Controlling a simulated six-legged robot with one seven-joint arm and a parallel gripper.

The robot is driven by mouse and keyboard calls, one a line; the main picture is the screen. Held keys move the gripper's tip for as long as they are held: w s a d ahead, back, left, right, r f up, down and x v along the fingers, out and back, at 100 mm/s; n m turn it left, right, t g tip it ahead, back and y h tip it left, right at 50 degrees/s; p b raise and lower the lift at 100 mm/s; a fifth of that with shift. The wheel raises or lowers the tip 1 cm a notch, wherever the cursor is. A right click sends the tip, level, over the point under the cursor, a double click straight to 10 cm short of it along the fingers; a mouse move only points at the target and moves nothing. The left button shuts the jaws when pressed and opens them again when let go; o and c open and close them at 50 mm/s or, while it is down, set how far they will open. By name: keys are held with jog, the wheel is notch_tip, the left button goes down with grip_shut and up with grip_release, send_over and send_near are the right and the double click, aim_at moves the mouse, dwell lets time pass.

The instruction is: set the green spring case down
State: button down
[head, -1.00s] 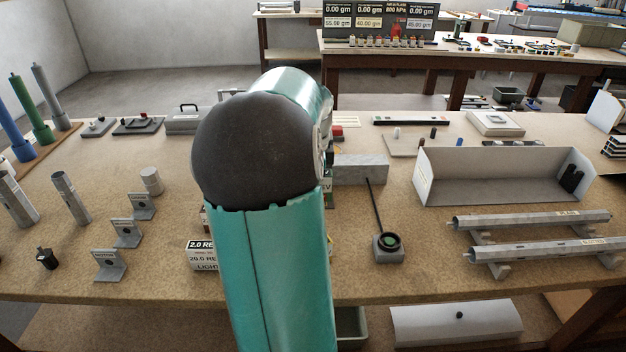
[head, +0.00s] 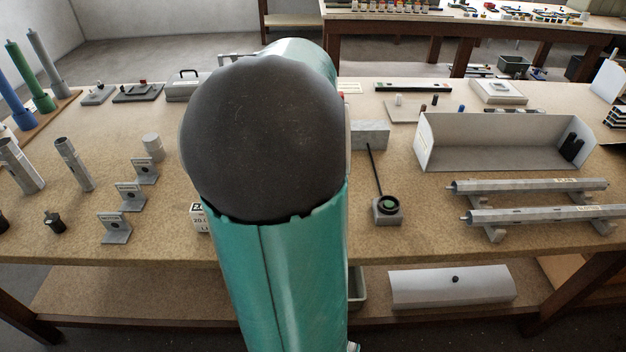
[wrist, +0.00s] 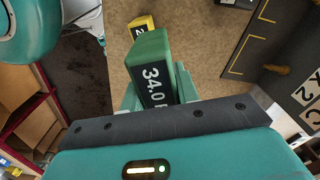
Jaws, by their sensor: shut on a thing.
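The green spring case (wrist: 152,52) shows in the wrist view, with a black label reading "34.0" on its side. My gripper (wrist: 156,82) is shut on it, with a teal finger on either side. The case is over the tan tabletop (wrist: 205,35); I cannot tell whether it touches the surface. A yellow case (wrist: 143,23) with a black label is just beyond its far end. In the head view my own arm hides the gripper and the green case.
In the head view a labelled white box (head: 200,218) is mostly hidden by my arm. A small stand with a ring and rod (head: 388,208), metal rails (head: 535,215) and an open grey tray (head: 490,160) are to the right. Small brackets (head: 115,228) are left. The wrist view shows a dark yellow-lined board (wrist: 275,60).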

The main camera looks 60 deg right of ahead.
jog(key=w+d+f, duration=0.1)
jog(key=d+f, duration=0.1)
jog(key=d, duration=0.1)
jog(key=w+d+f, duration=0.2)
jog(key=d+f, duration=0.1)
jog(key=w+d+f, duration=0.1)
jog(key=d+f, duration=0.2)
jog(key=shift+w+d, duration=0.1)
jog(key=shift+w, duration=0.25)
jog(key=shift+d+f, duration=0.15)
jog(key=shift+f, duration=1.6)
jog(key=c, duration=1)
grip_release()
jog(key=shift+f, duration=0.15)
jog(key=shift+c, duration=0.2)
